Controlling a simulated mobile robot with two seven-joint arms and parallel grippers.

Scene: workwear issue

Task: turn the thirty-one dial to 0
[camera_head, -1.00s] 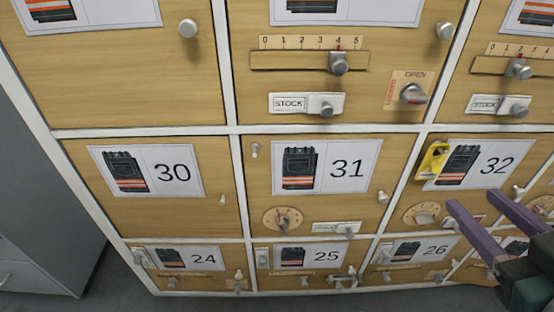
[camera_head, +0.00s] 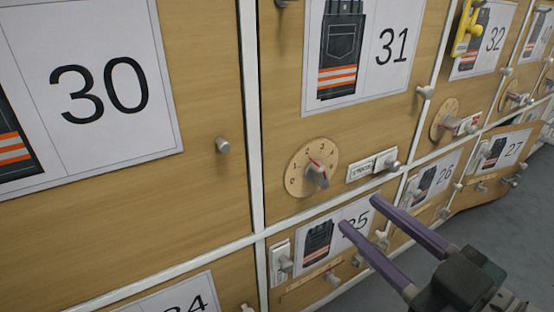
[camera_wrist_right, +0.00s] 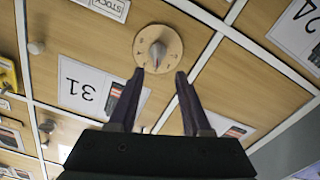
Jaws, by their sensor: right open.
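The thirty-one dial (camera_head: 296,185) is a round wooden disc with numbers and a grey knob (camera_head: 319,176), low on door 31 (camera_head: 281,110). A red mark shows at the knob's upper left, towards the upper numbers; its exact reading is hard to tell. The dial also shows in the right wrist view (camera_wrist_right: 175,40), upside down, just beyond the fingertips. My right gripper (camera_head: 359,212) has purple fingers and is open and empty. In the head view its tips are below and right of the dial, over door 25, apart from the knob. My left gripper is not in view.
A STOCK slider (camera_head: 372,166) sits right of the dial. Small door knobs (camera_head: 223,145) stick out nearby. Door 32 has its own dial (camera_head: 444,119) and a yellow tag (camera_head: 467,28). Grey floor (camera_head: 500,230) is clear at right.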

